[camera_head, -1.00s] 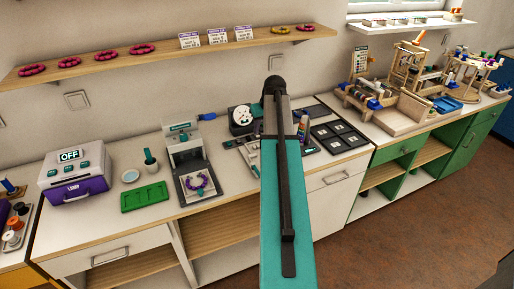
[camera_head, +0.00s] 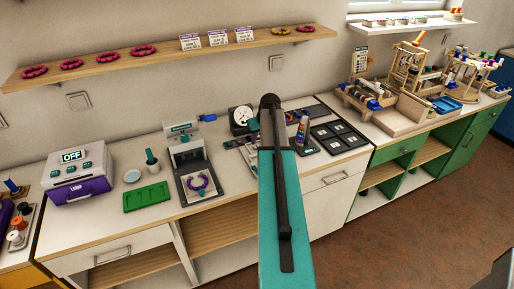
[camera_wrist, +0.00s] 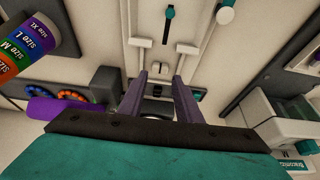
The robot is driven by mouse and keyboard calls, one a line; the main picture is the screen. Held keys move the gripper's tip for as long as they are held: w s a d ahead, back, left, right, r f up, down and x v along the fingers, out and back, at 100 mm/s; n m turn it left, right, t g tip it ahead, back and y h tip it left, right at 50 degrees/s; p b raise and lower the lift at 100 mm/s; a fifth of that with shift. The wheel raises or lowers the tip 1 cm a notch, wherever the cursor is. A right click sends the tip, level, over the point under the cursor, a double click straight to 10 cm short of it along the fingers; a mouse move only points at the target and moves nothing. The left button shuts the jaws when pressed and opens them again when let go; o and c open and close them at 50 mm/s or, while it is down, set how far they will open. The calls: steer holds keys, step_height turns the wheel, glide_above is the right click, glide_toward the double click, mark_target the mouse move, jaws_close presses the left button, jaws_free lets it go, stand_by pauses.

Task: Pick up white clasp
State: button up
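In the wrist view, my gripper (camera_wrist: 159,76) points down at a white tray (camera_wrist: 188,49) with its two purple-grey fingers apart. A small pale piece (camera_wrist: 155,69) shows between the fingertips; it may be the white clasp, but it is too small to be sure. I cannot tell whether the fingers touch it. In the head view, my arm hides the gripper and part of the tray (camera_head: 232,144).
Left are a grey press stand (camera_head: 185,140) with a purple bracelet (camera_head: 199,187), a green tray (camera_head: 146,197) and a purple-and-white machine (camera_head: 77,190). A shelf (camera_head: 190,52) runs above.

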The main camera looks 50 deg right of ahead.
mark_target(257, 146)
steer(key=shift+f, duration=0.15)
steer(key=shift+p+x, duration=0.95)
steer(key=shift+x, duration=0.25)
steer(key=shift+p+x, duration=0.35)
steer(key=shift+x, duration=0.95)
steer(key=shift+c, duration=0.2)
steer(key=c, duration=0.6)
